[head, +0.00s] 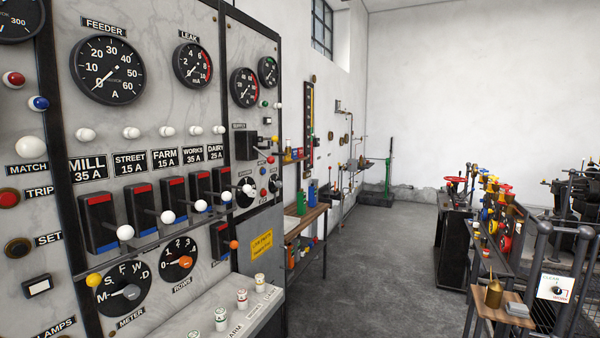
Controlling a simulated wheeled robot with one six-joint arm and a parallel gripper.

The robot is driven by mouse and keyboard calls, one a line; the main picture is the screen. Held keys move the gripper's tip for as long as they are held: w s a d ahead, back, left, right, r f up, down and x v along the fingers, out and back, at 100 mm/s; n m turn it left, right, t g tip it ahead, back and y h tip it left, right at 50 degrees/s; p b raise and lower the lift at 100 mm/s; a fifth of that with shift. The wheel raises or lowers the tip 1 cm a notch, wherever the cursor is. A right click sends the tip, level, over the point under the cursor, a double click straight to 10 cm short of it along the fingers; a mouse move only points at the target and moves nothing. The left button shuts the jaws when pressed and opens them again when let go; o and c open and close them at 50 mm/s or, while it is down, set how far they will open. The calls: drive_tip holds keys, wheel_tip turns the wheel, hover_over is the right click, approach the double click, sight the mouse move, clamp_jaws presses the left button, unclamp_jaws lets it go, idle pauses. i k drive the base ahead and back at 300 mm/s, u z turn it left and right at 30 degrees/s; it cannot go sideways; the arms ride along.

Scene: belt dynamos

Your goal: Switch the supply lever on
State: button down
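A marble switchboard (160,80) fills the left of the head view. On its farther panel, a black switch box (246,146) sits under a small label too small to read for sure. My gripper is not in view.
Several feeder switches with white balls (168,217) stick out from the nearer panel. A sloping desk (195,312) with fuses juts out below. A wooden shelf (305,220) holds bottles beyond. Railed machinery (455,240) stands at right. Grey floor (385,275) between is clear.

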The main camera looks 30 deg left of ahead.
sight(271, 159)
drive_tip(key=u, duration=0.3)
drive_tip(key=i, duration=1.45)
drive_tip(key=u, duration=1.75)
drive_tip(key=i, duration=0.95)
drive_tip(key=u, duration=1.1)
drive_tip(key=i, duration=0.3)
drive_tip(key=u, duration=0.2)
